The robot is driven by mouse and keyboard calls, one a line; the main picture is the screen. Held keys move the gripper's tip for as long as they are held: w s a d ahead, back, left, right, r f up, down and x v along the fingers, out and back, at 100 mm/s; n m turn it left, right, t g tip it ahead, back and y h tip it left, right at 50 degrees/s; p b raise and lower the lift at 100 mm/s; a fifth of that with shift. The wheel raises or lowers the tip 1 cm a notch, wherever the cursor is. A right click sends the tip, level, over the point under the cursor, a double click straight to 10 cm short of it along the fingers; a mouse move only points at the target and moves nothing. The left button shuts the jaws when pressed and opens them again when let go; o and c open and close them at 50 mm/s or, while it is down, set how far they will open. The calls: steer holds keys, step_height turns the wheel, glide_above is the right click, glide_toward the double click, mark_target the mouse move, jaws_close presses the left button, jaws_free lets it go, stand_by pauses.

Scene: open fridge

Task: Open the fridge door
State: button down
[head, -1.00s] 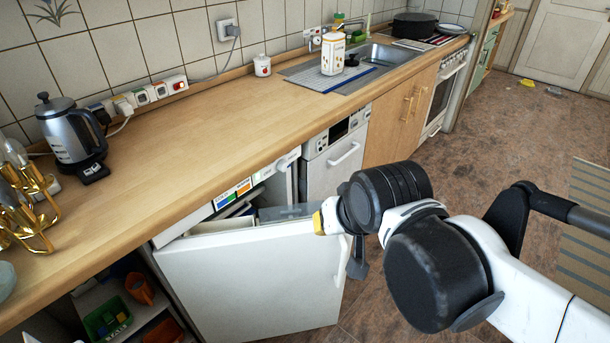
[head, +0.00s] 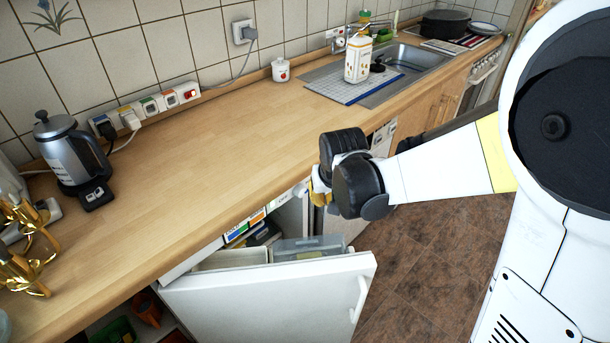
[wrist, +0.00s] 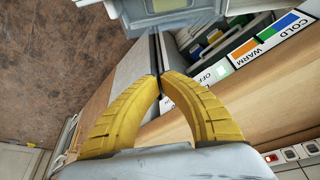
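The white fridge door (head: 275,300) under the counter stands partly open, swung out from the cabinet. Its vertical handle (head: 359,299) is on the outer face near the right end. Door bins (head: 310,247) show behind its top edge. My gripper (head: 316,190) is by the counter's front edge, above and behind the door's free end, apart from the handle. In the wrist view, the yellow fingers (wrist: 158,76) meet at their tips with nothing seen between them. The grey door-bin side (wrist: 165,12) is beyond the tips. The fridge control panel (wrist: 265,37) is to the right.
The wooden counter (head: 200,170) runs above the fridge, with a kettle (head: 72,160) at left and a carton (head: 358,60) by the sink. The dishwasher front (head: 382,138) is just beyond my gripper. Brown floor (head: 425,245) is open to the right.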

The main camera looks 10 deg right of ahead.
steer(key=a+b+x, duration=0.1)
steer(key=b+x, duration=0.3)
steer(key=x, duration=1.3)
steer(key=shift+g, duration=0.3)
steer(key=shift+s+a+r+b, duration=0.15)
steer(key=shift+s+b, duration=0.1)
steer(key=shift+s, duration=0.45)
steer(key=shift+s+r+b, duration=0.1)
steer(key=shift+s+b, duration=0.15)
steer(key=shift+s, duration=0.45)
steer(key=shift+s+a+r+b, duration=0.15)
steer(key=shift+s+b, duration=0.1)
steer(key=shift+s, duration=0.5)
steer(key=shift+d, duration=0.1)
